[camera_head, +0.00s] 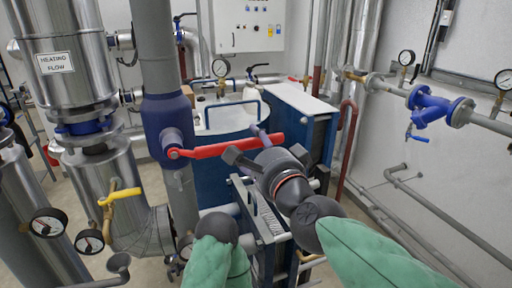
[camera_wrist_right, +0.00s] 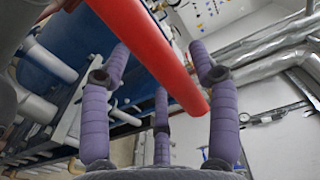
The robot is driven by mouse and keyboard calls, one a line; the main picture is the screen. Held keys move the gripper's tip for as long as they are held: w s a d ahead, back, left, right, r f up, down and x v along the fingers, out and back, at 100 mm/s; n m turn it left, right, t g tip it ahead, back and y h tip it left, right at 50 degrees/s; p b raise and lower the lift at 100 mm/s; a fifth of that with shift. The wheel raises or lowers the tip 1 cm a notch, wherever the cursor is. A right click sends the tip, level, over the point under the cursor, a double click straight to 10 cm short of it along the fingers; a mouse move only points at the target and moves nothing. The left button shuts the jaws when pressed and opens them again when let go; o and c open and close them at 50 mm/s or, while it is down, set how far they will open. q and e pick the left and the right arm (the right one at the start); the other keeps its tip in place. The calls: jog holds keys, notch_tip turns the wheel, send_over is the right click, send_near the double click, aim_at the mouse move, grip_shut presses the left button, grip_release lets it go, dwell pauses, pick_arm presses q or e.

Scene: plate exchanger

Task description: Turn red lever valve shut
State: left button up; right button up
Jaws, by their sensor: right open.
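The red lever (camera_head: 215,150) sits on the dark blue valve body (camera_head: 168,122) of a vertical grey pipe. The lever points right from its pivot, roughly level and across the pipe. My right gripper (camera_head: 258,143) is at the lever's free end, with its fingers spread around it. In the right wrist view the red lever (camera_wrist_right: 150,50) runs diagonally between the open purple fingers (camera_wrist_right: 160,75). Its end is close to the right finger; I cannot tell whether they touch. Of my left arm only the green sleeve and a dark joint show at the bottom; its gripper is not visible.
A blue tank (camera_head: 225,118) and the plate exchanger (camera_head: 305,125) stand behind and below the lever. A yellow lever (camera_head: 120,196) and gauges (camera_head: 48,222) are at left. A blue valve (camera_head: 430,108) is on the right wall pipe. Pipes crowd the left.

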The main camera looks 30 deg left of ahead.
jog(key=shift+d, duration=0.1)
jog(key=v, duration=1.2)
